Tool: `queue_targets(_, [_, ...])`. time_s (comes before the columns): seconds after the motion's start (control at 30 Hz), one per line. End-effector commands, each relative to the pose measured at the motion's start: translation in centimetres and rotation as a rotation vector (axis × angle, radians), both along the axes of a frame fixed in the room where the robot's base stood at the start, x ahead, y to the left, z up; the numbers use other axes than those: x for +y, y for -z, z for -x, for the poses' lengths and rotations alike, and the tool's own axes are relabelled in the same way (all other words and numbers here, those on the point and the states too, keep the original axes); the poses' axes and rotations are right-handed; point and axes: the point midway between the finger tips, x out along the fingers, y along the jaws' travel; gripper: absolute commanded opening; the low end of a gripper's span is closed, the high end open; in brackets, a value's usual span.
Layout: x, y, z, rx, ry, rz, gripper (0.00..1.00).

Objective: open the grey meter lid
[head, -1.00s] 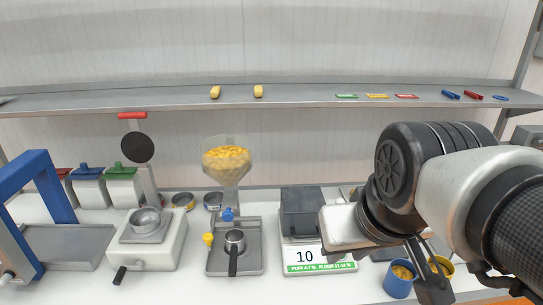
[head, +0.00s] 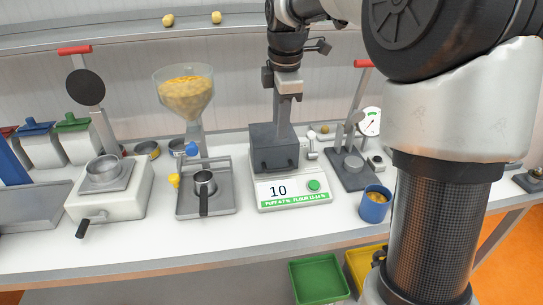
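The meter (head: 290,195) is a white box on the bench with a display reading 10, a green button and a green-lettered strip. Its dark grey lid (head: 273,155) is a boxy cover on the meter's back part, and it looks down. My gripper (head: 285,125) points downward right above the lid, with its lower end at the lid's top or just behind it. I cannot tell whether it touches the lid. The fingers overlap from this side, so their opening is hidden.
A funnel of yellow pieces (head: 186,95) stands left of the meter. A press with a long lever (head: 353,165) and a blue cup (head: 375,205) stand to its right. Green (head: 318,280) and yellow bins sit below the bench edge. A shelf (head: 120,45) runs behind.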

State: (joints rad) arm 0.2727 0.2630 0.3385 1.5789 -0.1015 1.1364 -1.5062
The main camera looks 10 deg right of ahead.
Motion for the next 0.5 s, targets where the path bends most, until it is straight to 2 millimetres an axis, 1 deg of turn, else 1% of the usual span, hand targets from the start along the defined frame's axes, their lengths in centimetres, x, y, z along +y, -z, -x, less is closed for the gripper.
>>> queue_targets(0.03, [0.0, 1.2, -0.1, 0.004, 0.000, -0.001, 0.29])
queue_targets(0.1, [0.0, 2.7, -0.3, 0.005, 0.001, -0.001, 0.29])
queue_targets(0.5, [0.0, 11.2, -1.8, 0.005, 0.002, 0.000, 0.29])
